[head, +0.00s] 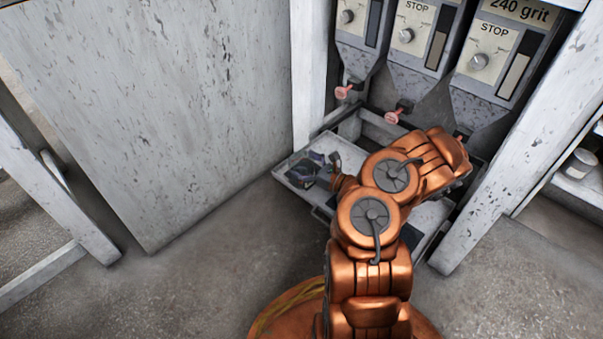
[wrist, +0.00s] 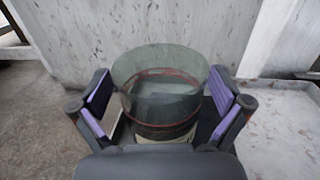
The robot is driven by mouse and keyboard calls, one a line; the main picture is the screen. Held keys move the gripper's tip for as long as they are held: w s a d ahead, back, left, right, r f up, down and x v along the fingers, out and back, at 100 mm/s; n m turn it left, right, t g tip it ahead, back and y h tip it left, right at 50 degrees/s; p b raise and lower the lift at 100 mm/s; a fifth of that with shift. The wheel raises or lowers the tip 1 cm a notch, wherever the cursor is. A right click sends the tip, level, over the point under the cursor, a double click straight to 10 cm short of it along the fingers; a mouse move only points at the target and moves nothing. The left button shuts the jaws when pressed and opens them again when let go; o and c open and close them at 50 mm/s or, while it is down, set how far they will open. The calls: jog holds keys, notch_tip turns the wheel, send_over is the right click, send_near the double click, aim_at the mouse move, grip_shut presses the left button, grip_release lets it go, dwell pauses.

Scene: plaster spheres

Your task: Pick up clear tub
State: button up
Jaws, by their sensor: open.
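In the wrist view the clear tub (wrist: 160,92) is a round, see-through container with a dark, reddish-edged band around its lower part. It stands upright between the two fingers of my gripper (wrist: 161,106). The fingers, with purple pads, are spread on its left and right, and I cannot tell whether either pad touches it. The gripper's body hides the tub's lowest front part. In the head view my gripper (head: 322,168) is low over the left end of a pale tray, and I cannot make out the tub clearly there.
The pale tray (head: 297,178) lies below several hoppers with STOP panels (head: 480,60). A large grey panel (head: 160,110) rises close on the left. A white post (head: 510,150) stands on the right, with a small pot (head: 579,163) on a shelf beyond. The concrete floor in front is open.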

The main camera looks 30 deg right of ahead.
jog(key=shift+c, duration=0.3)
jog(key=shift+r, duration=0.1)
jog(key=c, duration=1.1)
